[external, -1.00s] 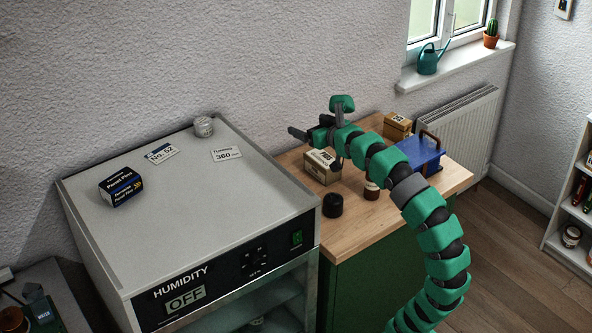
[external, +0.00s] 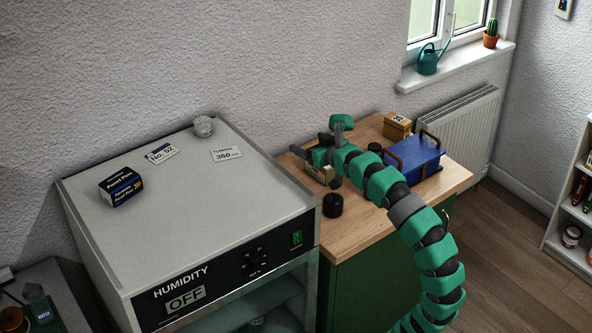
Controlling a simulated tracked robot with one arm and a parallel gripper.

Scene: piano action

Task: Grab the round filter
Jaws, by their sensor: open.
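My gripper (external: 315,166) is open over the left part of the wooden worktop, its dark fingers spread. It is low over a small tan box (external: 322,174), which it partly hides; I cannot tell whether they touch. A short black round piece (external: 333,205) stands on the worktop just in front of the gripper, apart from it. Another dark round top (external: 375,148) shows behind my arm, beside the blue case. I cannot tell from this view which of these, if either, is the round filter.
A blue case (external: 418,160) with brown handles and a cardboard box (external: 397,125) stand at the right and back of the worktop (external: 365,228). The humidity cabinet (external: 120,225) rises at left, bearing a dark pins box (external: 121,187) and a grey round tin (external: 204,126).

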